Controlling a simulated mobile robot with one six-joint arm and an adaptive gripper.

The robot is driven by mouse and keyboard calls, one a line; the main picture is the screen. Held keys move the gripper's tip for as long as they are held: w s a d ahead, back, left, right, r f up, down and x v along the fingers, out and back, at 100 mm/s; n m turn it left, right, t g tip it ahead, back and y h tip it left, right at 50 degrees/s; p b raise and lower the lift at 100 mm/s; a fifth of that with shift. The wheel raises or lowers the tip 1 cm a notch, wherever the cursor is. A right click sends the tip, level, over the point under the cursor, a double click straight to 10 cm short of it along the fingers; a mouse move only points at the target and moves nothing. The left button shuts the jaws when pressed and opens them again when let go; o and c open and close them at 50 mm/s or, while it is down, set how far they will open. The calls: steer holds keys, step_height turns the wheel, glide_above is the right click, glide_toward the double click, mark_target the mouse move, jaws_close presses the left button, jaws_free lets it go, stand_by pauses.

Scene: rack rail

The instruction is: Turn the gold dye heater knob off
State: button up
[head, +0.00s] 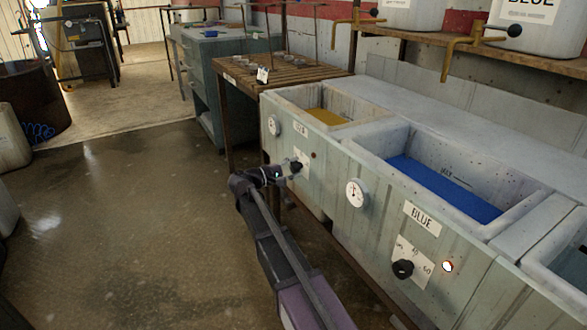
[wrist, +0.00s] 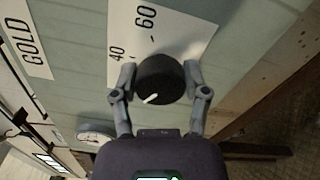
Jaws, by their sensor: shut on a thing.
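The gold dye heater knob (wrist: 160,80) is black and round with a white pointer mark, which points to the lower left in the wrist view, away from the printed 40 and 60. My gripper (wrist: 157,85) is shut on it, one finger on each side. In the head view my gripper (head: 297,167) is at the front panel below the gold vat (head: 348,98), and it mostly hides the knob there. The white dial plate (wrist: 180,25) shows 40 and 60; the rest of its scale is hidden. A GOLD label (wrist: 28,38) is at the left.
A small dark red lamp (head: 312,155) is right of the gold dial plate. The blue vat's knob (head: 402,269) and its bright lamp (head: 447,266) are further right. Round gauges (head: 357,193) stand out from the panel. The floor (head: 120,220) at left is open.

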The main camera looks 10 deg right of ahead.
steer(key=shift+d, duration=0.1)
steer(key=o, duration=1.1)
steer(key=shift+o, duration=0.2)
steer(key=shift+a, duration=0.2)
steer(key=v, duration=1.1)
steer(key=shift+a, duration=0.3)
steer(key=shift+s, duration=0.2)
